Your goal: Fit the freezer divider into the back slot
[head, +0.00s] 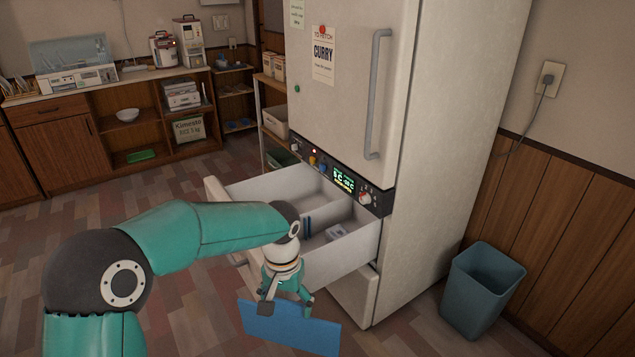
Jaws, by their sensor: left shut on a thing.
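The freezer divider, a flat blue panel (290,329), hangs from my left gripper (284,306), whose fingers are shut on its upper edge. The panel is in front of the open freezer drawer, outside it and low. The freezer drawer (345,262) is pulled out from the white fridge (440,130). A pale divider (332,217) stands across the inside. My forearm hides the drawer's left front part, and I cannot make out the back slot. My right gripper is not in view.
A small white and blue item (337,231) lies in the drawer. A lower drawer (355,298) stands slightly out below. A teal bin (482,290) is on the floor at right. The floor at left is clear before the wooden counter (75,130).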

